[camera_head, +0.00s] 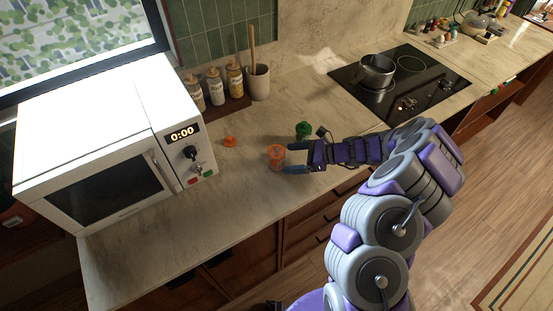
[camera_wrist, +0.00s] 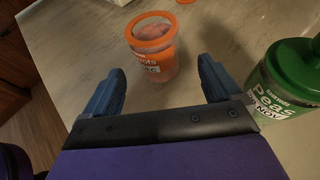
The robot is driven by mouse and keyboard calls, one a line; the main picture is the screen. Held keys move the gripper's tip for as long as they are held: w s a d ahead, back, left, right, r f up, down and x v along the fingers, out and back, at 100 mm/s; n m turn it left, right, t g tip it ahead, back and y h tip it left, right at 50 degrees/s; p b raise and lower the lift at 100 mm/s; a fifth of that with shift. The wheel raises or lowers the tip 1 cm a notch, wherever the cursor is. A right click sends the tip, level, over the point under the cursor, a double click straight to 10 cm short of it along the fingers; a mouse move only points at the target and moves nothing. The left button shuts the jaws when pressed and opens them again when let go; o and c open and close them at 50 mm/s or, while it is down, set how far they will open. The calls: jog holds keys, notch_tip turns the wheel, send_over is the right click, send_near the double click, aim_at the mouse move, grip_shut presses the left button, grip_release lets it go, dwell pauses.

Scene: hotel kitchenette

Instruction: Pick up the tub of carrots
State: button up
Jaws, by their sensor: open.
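The tub of carrots (camera_head: 277,157) is a clear tub with an orange rim and an orange label, upright on the marble counter. In the wrist view the tub of carrots (camera_wrist: 152,50) stands just ahead of the fingers, with its label partly readable. It looks open at the top, with orange contents. My gripper (camera_head: 291,158) is open and empty, its two blue fingers pointing at the tub. In the wrist view my gripper (camera_wrist: 160,82) has its fingers spread wide, one toward each side of the tub.
A green-lidded peas tub (camera_wrist: 285,80) stands close on the right finger's side; it also shows in the head view (camera_head: 304,130). An orange lid (camera_head: 230,141) lies on the counter. A white microwave (camera_head: 110,140) stands left. A pot (camera_head: 376,72) sits on the black cooktop (camera_head: 430,95).

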aim_at(279, 159)
jog(key=shift+b+x, duration=0.65)
jog(key=shift+x, duration=1.95)
jog(key=shift+r, duration=0.2)
jog(key=c, duration=1.1)
jog(key=shift+r, duration=0.1)
